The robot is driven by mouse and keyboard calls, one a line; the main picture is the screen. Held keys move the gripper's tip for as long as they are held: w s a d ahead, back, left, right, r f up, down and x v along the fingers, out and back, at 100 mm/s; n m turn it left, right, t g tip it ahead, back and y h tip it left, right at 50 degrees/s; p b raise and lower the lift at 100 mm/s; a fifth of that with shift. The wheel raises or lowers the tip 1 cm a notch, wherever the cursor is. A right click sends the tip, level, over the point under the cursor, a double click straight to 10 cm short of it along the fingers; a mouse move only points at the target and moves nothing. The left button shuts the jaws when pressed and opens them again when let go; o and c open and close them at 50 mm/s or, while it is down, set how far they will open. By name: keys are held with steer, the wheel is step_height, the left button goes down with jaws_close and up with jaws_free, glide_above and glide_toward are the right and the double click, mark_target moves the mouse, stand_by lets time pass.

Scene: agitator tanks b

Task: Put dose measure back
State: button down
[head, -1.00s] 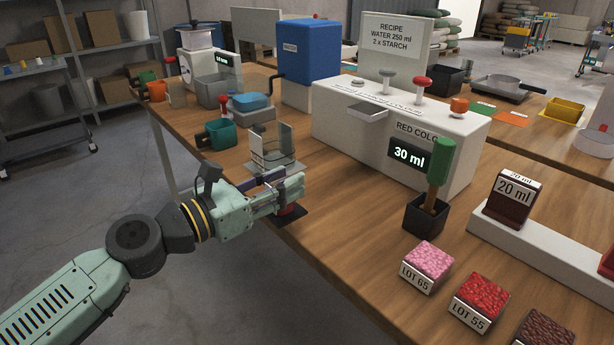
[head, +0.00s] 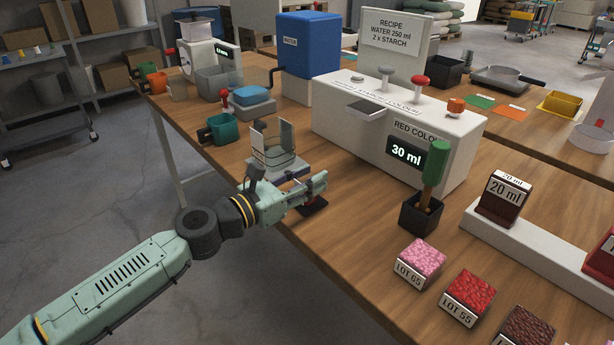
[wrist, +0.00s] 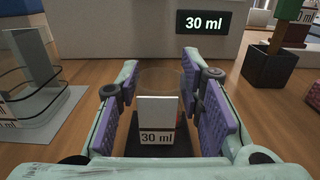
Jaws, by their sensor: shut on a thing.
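The dose measure (wrist: 158,112) is a clear round cup with a pale tag reading 30 ml. In the wrist view it stands between the purple-padded fingers of my gripper (wrist: 160,105), over a dark pad (wrist: 128,146). My gripper is shut on it. In the head view my gripper (head: 314,185) is at the table's front edge, its fingers hiding most of the measure. The dark pad (head: 316,209) shows just below the fingertips. I cannot tell whether the measure touches the pad.
A clear-walled stand (head: 279,150) is close to my gripper on its far side. The white dispenser (head: 345,128) with a 30 ml display stands behind. A black pot (head: 421,214) holding a green-handled tool is to the right. Bare tabletop lies between the pad and the pot.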

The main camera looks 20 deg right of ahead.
steer(key=shift+f, duration=0.15)
steer(key=c, duration=1.1)
jaws_free()
